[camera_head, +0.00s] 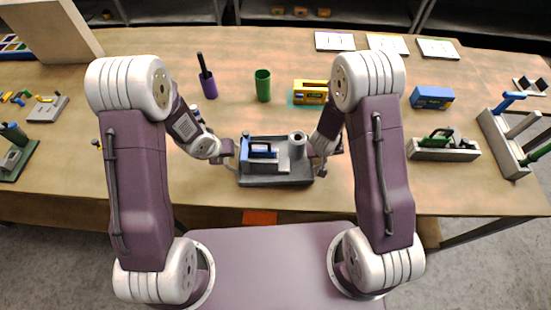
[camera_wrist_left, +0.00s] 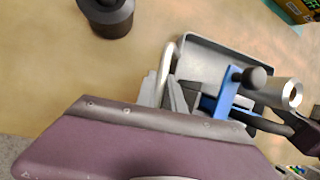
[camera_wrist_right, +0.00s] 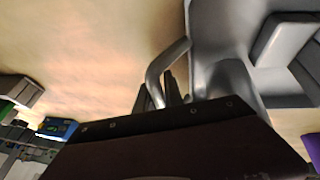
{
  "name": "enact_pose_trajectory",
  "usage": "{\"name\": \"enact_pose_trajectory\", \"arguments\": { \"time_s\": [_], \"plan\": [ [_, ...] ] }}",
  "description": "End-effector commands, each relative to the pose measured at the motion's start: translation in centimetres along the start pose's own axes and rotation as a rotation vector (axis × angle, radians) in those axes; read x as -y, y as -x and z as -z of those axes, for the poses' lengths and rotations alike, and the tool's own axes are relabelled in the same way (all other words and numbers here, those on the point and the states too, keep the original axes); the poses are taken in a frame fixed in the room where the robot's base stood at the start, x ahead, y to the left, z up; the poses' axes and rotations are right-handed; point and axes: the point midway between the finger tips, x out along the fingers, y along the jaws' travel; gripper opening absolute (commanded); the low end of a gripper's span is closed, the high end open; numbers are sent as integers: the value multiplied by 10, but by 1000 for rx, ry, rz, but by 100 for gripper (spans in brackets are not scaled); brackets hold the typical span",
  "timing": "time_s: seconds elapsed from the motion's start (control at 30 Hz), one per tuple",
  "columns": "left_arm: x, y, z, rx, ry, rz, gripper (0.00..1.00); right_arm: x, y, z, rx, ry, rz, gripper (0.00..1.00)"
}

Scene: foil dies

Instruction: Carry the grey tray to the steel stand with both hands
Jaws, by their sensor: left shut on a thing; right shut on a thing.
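The grey tray (camera_head: 275,181) is level at the middle of the table near its front edge; I cannot tell whether it touches the tabletop. It bears a blue-and-grey device (camera_head: 262,150) and a grey metal cylinder (camera_head: 298,147). My left gripper (camera_head: 231,159) is shut on the tray's left handle, which shows in the left wrist view (camera_wrist_left: 168,62). My right gripper (camera_head: 319,161) is shut on the right handle, which shows in the right wrist view (camera_wrist_right: 163,66). I cannot make out which thing is the steel stand.
Behind the tray stand a purple cup (camera_head: 209,88) with a dark stick, a green cup (camera_head: 263,86) and a yellow device (camera_head: 310,93). A grey holder with green parts (camera_head: 444,152) and a blue block (camera_head: 431,97) are at right. The table left of my left arm holds smaller devices (camera_head: 47,109).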

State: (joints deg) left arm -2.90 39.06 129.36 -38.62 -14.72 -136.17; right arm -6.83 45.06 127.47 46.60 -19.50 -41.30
Motion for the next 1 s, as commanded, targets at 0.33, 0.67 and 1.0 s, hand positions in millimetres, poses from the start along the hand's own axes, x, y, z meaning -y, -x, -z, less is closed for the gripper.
{"name": "enact_pose_trajectory", "arguments": {
  "time_s": [0.33, 0.67, 1.0],
  "plan": [
    [0, 0, 0, 0, 0, 0, 0, 0, 0, 1, -1, 0, 0, 0],
    [0, 0, 0, 1, 0, 0, 0, 0, 0, 1, -2, 0, 0, 0],
    [2, 6, -4, 3, 0, 1, 0, -2, 6, 4, -4, 0, -1, 0]
  ]
}}
